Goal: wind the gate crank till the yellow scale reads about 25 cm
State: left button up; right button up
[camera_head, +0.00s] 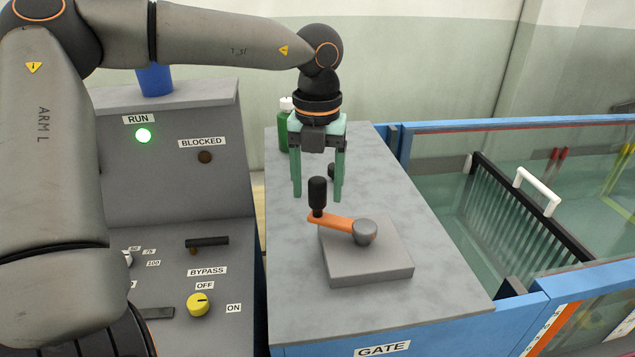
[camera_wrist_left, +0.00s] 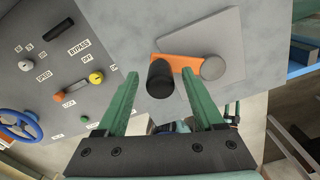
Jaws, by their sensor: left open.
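The gate crank is an orange arm (camera_head: 338,223) on a grey hub, with an upright black handle (camera_head: 317,194) at its left end. It sits on a grey block (camera_head: 370,270) on the bench marked GATE. My left gripper (camera_head: 317,197) is open, pointing down, its green fingers near the black handle. In the left wrist view the handle (camera_wrist_left: 160,80) appears between the fingertips (camera_wrist_left: 160,74), with gaps visible; I cannot tell whether they touch. An orange-edged scale strip (camera_head: 552,330) shows at lower right, too small to read; I cannot identify the yellow scale.
The control panel (camera_head: 180,150) stands left, with a lit green RUN lamp (camera_head: 144,135) and a yellow BYPASS knob (camera_head: 198,304). A green bottle (camera_head: 284,130) stands behind my gripper. The glass flume with a dark rack (camera_head: 520,205) lies right. The bench front is clear.

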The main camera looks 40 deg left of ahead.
pick_arm(q)
grip_shut()
dwell(0.5)
dwell(0.8)
